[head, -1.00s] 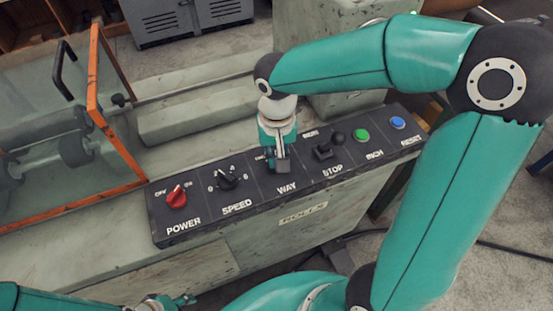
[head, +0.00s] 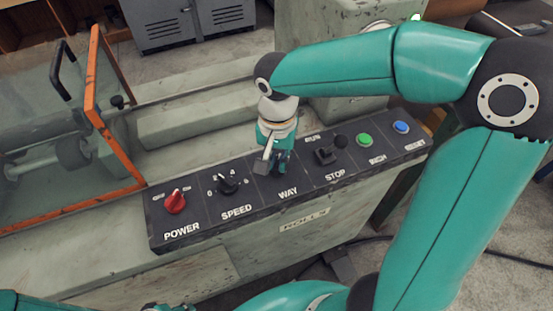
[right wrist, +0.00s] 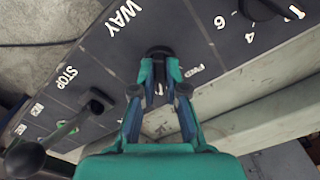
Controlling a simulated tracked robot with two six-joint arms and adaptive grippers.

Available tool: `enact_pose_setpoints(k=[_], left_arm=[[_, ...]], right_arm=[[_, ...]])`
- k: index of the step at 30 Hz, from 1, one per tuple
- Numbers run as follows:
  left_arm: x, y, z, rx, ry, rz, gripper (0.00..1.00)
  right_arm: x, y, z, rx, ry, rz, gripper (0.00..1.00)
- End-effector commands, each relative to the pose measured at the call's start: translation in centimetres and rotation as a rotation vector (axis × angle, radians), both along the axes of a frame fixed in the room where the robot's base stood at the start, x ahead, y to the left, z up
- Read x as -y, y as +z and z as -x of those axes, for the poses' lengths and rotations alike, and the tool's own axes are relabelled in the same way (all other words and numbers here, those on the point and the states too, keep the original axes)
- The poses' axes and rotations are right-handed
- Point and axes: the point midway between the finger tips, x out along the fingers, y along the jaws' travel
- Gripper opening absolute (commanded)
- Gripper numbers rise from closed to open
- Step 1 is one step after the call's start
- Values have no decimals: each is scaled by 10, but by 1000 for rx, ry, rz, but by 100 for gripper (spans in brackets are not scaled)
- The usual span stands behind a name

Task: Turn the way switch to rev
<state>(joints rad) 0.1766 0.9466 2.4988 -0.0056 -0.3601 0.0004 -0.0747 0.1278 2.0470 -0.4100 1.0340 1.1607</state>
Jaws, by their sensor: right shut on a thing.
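The control panel (head: 215,222) has a WAY section in its middle. My right gripper (head: 272,166) points down onto that section and hides the way switch in the head view. In the right wrist view, the switch's black knob (right wrist: 158,51) sits between the tips of the right gripper (right wrist: 159,70), which is shut on it. A "FWD" mark shows beside the knob; I cannot read a rev mark. A small part of my left gripper (head: 165,306) shows at the bottom edge, and its jaws cannot be made out.
Left of WAY are the black speed knob (head: 228,184) and the red power knob (head: 175,202). Right of it are the stop lever (head: 326,156), a green button (head: 364,140) and a blue button (head: 401,127). An orange-framed clear guard (head: 92,100) stands at the left.

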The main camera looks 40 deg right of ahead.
Motion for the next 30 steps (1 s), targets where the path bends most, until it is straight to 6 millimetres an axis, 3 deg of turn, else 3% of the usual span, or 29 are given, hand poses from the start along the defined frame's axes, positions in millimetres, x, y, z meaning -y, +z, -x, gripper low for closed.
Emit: enact_pose_setpoints(k=[3,4,8,20,26,30], left_arm=[[0,0,0,0,0,0,40],[0,0,0,0,0,0,40],[0,0,0,0,0,0,40],[0,1,0,0,0,0,40],[0,1,0,0,0,0,40],[0,1,0,0,0,0,40]], right_arm=[[0,1,-2,7,-3,-2,0],[0,1,-2,7,-3,-2,16],[0,1,-1,5,-2,-2,37],[0,5,-1,3,0,-1,38],[0,31,-2,7,-1,-2,38],[0,60,-2,9,-1,-1,38]])
